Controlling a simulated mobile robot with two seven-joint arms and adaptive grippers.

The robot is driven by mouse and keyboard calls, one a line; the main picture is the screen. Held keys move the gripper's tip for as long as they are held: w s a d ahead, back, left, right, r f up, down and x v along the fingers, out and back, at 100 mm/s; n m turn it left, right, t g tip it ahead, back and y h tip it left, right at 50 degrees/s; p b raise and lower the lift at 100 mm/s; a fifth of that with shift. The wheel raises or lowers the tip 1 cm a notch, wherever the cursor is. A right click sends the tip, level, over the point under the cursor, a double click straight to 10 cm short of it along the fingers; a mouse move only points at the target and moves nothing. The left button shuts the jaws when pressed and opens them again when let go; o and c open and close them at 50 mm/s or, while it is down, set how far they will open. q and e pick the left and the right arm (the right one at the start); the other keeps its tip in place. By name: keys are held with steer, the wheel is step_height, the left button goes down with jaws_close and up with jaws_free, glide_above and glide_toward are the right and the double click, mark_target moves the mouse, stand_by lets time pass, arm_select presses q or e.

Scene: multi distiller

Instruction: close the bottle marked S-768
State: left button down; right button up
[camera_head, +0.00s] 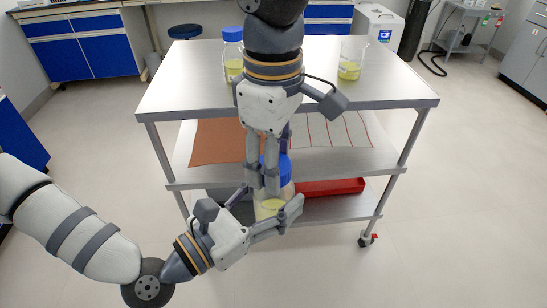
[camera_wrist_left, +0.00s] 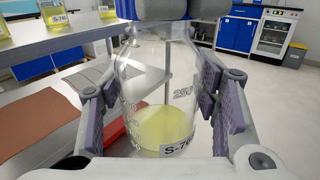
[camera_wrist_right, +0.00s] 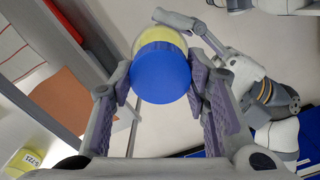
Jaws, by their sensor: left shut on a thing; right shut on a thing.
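A clear glass bottle (camera_wrist_left: 150,80) with yellow liquid is upright between the fingers of my left gripper (camera_head: 283,214). Its label reads S-76, with the last character unclear. In the head view the bottle (camera_head: 271,206) is in front of the cart, partly hidden by the grippers. My left gripper (camera_wrist_left: 158,105) is shut on the bottle's body. A blue cap (camera_wrist_right: 161,72) is at the bottle's mouth. My right gripper (camera_head: 263,180) comes down from above, and its fingers (camera_wrist_right: 162,97) are shut on the cap. How tightly the cap sits on the neck is unclear.
The cart's top shelf (camera_head: 200,90) stands behind the grippers. It carries a blue-capped bottle (camera_head: 232,50) and a beaker (camera_head: 352,60), both with yellow liquid. A brown mat (camera_head: 215,142) and a red tray (camera_head: 335,187) are on lower shelves. The floor at the right is clear.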

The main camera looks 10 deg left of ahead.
steer(key=o, duration=1.4)
steer(key=shift+c, duration=0.2)
step_height(320, 180, up, 12)
